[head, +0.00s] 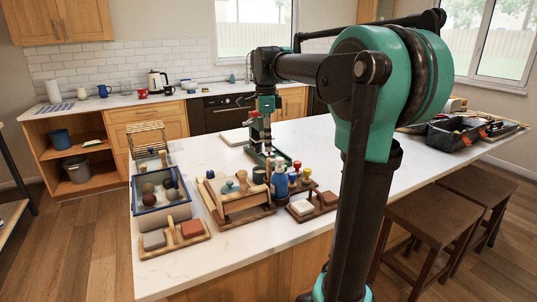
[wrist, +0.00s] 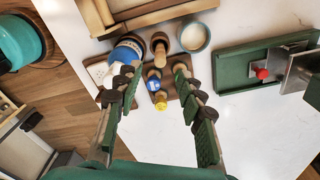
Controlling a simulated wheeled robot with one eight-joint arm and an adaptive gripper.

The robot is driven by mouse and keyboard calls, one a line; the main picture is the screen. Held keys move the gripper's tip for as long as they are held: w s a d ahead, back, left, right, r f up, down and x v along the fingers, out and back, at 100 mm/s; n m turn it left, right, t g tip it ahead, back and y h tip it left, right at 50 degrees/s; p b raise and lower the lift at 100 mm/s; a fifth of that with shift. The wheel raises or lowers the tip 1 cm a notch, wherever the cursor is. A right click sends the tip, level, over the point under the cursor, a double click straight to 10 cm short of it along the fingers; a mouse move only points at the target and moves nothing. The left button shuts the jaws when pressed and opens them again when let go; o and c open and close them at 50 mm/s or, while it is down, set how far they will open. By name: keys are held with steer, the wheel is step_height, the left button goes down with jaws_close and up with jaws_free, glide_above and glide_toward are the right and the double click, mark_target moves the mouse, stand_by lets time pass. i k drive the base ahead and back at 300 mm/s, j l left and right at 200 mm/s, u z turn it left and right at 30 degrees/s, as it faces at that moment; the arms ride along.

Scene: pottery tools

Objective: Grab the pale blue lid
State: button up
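A small pale blue lid with a knob (head: 229,187) shows in the head view, at the wooden box (head: 246,202) on the counter. I cannot make out the lid in the wrist view, where only a corner of a wooden box (wrist: 125,20) shows at the top. My gripper (wrist: 158,75) is open and empty in the wrist view, its two fingers well apart. It points down above pegs with a blue cap (wrist: 154,85) and a yellow cap (wrist: 161,104), seen between the fingers. In the head view its fingers are hard to separate from the green stand behind.
A green-based device (wrist: 235,65) stands beyond. A crate of balls (head: 160,195) is at left. The counter's middle (head: 330,135) is clear.

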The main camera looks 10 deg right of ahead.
mark_target(229, 188)
steer(key=k, duration=1)
